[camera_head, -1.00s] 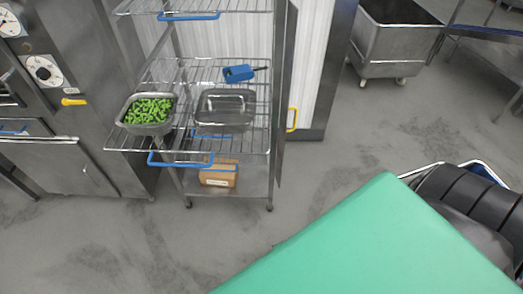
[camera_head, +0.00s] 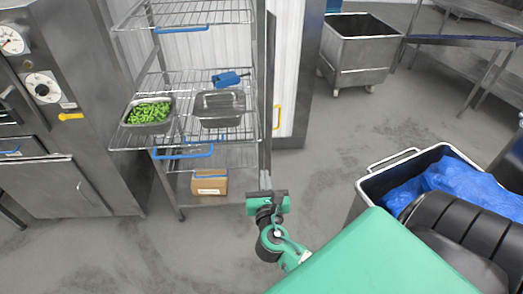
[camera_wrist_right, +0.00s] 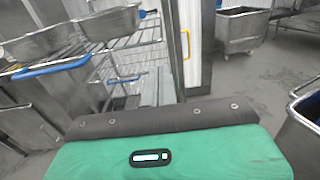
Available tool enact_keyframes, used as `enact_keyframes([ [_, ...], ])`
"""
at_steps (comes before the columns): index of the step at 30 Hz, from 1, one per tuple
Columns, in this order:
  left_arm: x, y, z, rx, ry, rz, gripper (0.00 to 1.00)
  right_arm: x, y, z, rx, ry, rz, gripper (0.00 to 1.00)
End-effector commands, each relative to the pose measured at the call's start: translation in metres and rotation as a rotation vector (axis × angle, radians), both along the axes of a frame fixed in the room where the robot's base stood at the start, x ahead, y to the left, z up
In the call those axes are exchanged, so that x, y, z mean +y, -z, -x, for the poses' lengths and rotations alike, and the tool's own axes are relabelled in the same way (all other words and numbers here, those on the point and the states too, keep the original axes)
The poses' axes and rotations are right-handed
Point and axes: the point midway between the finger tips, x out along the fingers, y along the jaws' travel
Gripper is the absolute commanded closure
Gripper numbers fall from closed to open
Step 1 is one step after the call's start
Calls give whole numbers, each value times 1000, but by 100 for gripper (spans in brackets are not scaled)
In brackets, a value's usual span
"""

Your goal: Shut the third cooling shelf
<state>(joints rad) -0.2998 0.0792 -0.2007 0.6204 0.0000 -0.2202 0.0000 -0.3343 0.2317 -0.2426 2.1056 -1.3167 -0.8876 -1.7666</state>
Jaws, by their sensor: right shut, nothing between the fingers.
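The cooling rack has several wire shelves with blue handles. Its middle wire shelf (camera_head: 128,139) sticks out toward me, with its blue handle (camera_head: 183,155) at the front edge; the handle also shows in the right wrist view (camera_wrist_right: 52,68). On this shelf are a metal pan of green beans (camera_head: 149,112) and a second metal pan (camera_head: 219,107). My right gripper (camera_head: 265,183) is shut and empty, in front of the rack's right side, right of the handle and apart from it. In the right wrist view its fingers (camera_wrist_right: 159,87) point toward the rack. My left gripper is out of view.
A blue scoop (camera_head: 230,79) lies behind the pans. A cardboard box (camera_head: 209,183) sits on the bottom shelf. A steel cabinet (camera_head: 60,185) stands left, a bin with blue lining (camera_head: 405,160) right, and a wheeled steel tub (camera_head: 358,55) behind. Floor in front is clear.

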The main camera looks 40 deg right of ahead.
Motion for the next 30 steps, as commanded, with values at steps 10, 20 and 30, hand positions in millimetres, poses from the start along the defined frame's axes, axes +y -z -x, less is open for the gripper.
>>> enact_keyframes([
  [10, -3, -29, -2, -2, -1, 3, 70, -40, -4, -65, -1, 0, -1, 100],
  [20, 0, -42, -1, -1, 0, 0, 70, -60, -1, -98, 1, 0, -4, 100],
  [30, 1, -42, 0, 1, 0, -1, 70, -62, 1, -101, 2, -1, -5, 100],
])
